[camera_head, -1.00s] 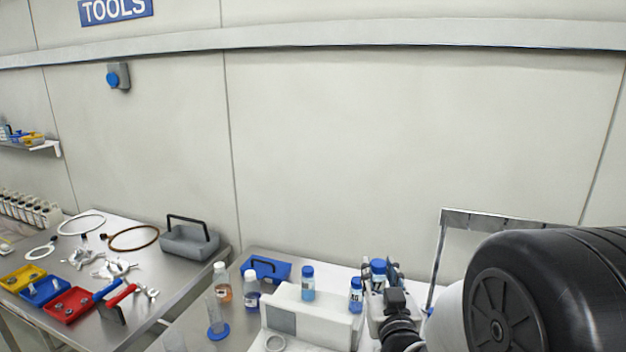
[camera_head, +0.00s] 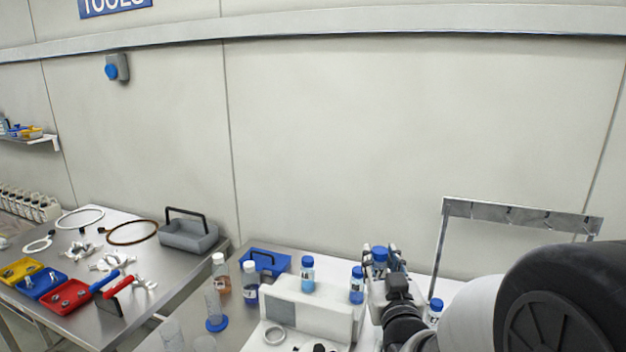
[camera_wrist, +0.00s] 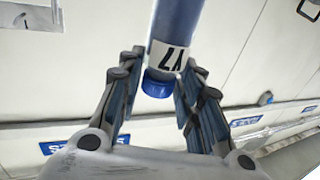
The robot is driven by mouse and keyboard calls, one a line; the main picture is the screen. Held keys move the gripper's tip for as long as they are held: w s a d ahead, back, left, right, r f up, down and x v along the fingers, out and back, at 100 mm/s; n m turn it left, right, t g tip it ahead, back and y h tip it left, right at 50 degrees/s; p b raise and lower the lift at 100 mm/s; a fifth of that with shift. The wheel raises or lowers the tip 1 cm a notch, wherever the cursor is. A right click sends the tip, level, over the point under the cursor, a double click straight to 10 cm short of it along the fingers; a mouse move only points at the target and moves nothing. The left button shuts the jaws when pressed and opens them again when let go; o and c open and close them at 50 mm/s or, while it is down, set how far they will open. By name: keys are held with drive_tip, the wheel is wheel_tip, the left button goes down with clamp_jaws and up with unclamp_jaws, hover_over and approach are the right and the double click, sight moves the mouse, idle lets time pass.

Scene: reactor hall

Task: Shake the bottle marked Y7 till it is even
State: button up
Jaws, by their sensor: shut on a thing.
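The bottle marked Y7 (camera_wrist: 171,55) is between the fingers of my gripper (camera_wrist: 157,90) in the wrist view. Its blue cap points toward the palm, and the white label reads Y7 at an angle. The body above the label looks blue; I cannot tell whether the contents are even. The far end runs out of the frame. In the head view my gripper (camera_head: 382,262) is at the right of the bench, shut around this bottle, whose blue cap (camera_head: 379,253) shows at the top. My gripper hides most of its body there.
Beside it, a blue-capped bottle (camera_head: 357,284) and another bottle (camera_head: 307,274) stand at a white block-like device (camera_head: 308,309). A further bottle (camera_head: 435,310) is close on the right. A metal frame (camera_head: 520,215) rises behind my arm.

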sight(380, 278)
wheel_tip(380, 278, down, 4)
drive_tip(key=b, duration=0.4)
wheel_tip(380, 278, up, 5)
drive_tip(key=p, duration=0.2)
drive_tip(key=shift+p, duration=0.4)
wheel_tip(380, 278, down, 5)
drive_tip(key=b, duration=0.4)
drive_tip(key=shift+r, duration=0.15)
